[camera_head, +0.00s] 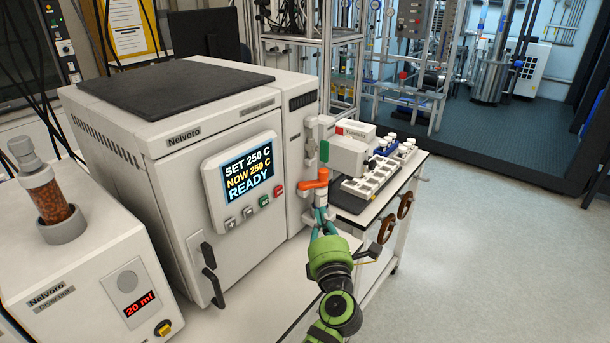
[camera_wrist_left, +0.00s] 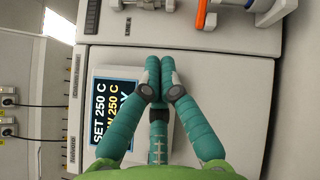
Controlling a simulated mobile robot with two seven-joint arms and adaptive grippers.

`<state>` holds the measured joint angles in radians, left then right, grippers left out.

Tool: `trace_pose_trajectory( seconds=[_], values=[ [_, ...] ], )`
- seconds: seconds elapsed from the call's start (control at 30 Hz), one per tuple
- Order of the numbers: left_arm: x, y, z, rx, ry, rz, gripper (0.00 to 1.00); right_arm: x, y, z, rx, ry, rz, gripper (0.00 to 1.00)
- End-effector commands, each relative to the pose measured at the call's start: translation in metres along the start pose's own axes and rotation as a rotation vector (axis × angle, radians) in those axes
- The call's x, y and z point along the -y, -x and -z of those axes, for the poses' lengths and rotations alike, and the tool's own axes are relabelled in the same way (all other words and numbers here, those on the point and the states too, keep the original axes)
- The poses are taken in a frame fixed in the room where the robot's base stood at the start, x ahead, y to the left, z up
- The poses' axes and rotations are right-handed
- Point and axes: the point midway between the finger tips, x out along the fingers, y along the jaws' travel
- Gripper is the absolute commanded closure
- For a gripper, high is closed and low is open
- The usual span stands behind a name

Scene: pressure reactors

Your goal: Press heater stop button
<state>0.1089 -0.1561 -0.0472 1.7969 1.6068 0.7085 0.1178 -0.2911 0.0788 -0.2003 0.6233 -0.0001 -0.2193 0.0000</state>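The heater (camera_head: 150,130) is a large white Nelvaro box. Its panel display (camera_head: 248,168) reads SET 250 C, NOW 250 C, READY. Below the display are two grey buttons, a green button (camera_head: 264,200) and a red button (camera_head: 278,190) at the far right; I cannot read their labels. My left gripper (camera_head: 321,214), green with teal fingers, is to the right of the red button in the head view. In the left wrist view its fingertips (camera_wrist_left: 160,66) are together, empty, over the edge of the display panel (camera_wrist_left: 97,82); they hide the buttons. My right gripper is not in view.
An orange-handled valve (camera_head: 313,183) on pipework stands close behind my left gripper. A black door handle (camera_head: 212,286) sticks out below the panel. A dryer unit (camera_head: 75,255) stands at the left. A side table with trays (camera_head: 372,185) is at the right.

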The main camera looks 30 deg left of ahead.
Motion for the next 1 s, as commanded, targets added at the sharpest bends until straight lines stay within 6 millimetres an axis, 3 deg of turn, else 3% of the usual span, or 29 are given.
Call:
trace_pose_trajectory(
  seconds=[0.2,0.57,1.0],
  values=[
    [-0.007,-0.001,0.0,-0.015,0.037,-0.001,1.0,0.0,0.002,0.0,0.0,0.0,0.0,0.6],
    [-0.008,-0.005,0.004,-0.014,0.032,-0.002,1.0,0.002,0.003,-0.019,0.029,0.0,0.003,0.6],
    [-0.023,-0.044,0.042,-0.013,0.031,-0.003,1.0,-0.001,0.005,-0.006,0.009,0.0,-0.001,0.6]
  ],
)
